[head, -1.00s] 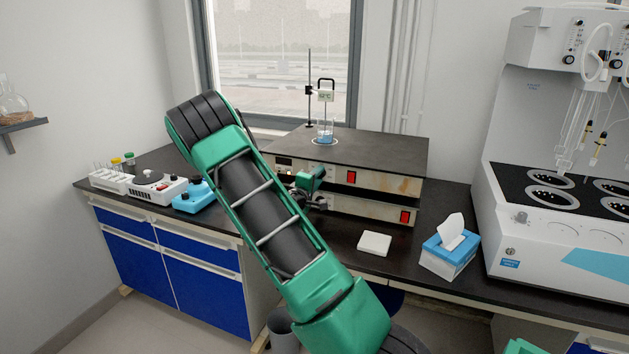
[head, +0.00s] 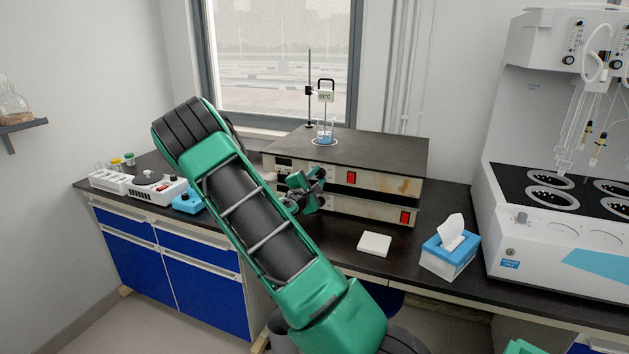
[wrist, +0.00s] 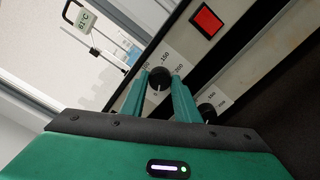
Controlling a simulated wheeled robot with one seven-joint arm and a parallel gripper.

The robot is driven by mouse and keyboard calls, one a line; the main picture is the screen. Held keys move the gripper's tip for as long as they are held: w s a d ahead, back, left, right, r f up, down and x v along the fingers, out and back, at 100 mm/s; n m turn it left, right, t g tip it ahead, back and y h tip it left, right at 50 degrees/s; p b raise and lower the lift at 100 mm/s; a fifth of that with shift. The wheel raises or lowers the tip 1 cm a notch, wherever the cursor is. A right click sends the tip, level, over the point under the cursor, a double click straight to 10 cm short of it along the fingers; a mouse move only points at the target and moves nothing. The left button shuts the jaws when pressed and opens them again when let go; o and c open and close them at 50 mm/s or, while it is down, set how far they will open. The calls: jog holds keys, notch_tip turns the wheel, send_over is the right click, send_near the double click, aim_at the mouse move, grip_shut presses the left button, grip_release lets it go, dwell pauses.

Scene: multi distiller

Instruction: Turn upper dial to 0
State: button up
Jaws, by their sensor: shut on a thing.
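The upper dial (wrist: 159,78) is a black round knob on the pale front panel of the upper hotplate, with printed scale numbers around it. In the wrist view it sits between the two green fingertips of my gripper (wrist: 162,80), which is shut on it. I cannot read where its pointer stands. In the head view my gripper (head: 304,188) is at the left part of the hotplate front (head: 375,184), and it and my arm hide the dial. The lower dial (wrist: 207,111) is a similar black knob, partly hidden by a finger.
A red switch (wrist: 206,21) is on the same panel; the lower unit has another red switch (head: 405,217). A beaker (head: 325,131) and stand with a 63°C display (wrist: 84,21) are on top. A white pad (head: 374,244) and tissue box (head: 450,250) lie right.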

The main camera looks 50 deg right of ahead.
jog(key=shift+f, duration=0.1)
dwell(0.3)
jog(key=o, duration=1)
jog(key=shift+o, duration=0.2)
jog(key=v, duration=1)
jog(key=shift+a, duration=0.4)
jog(key=s+f+m+g+y, duration=0.2)
jog(key=s+m+g+y, duration=0.15)
jog(key=s+m, duration=0.35)
jog(key=s+f+m+g+y, duration=0.3)
jog(key=s+m+g, duration=0.15)
jog(key=s, duration=0.55)
jog(key=s+a+r+m+y, duration=0.2)
jog(key=s+a+y, duration=0.3)
jog(key=s+a, duration=0.3)
jog(key=s+a+r+m+t+y, duration=0.1)
jog(key=s+a+r+m+y, duration=0.2)
jog(key=s+a, duration=0.4)
jog(key=a+r+y, duration=0.1)
jog(key=a+y, duration=0.1)
jog(key=a, duration=0.4)
jog(key=shift+s, duration=0.35)
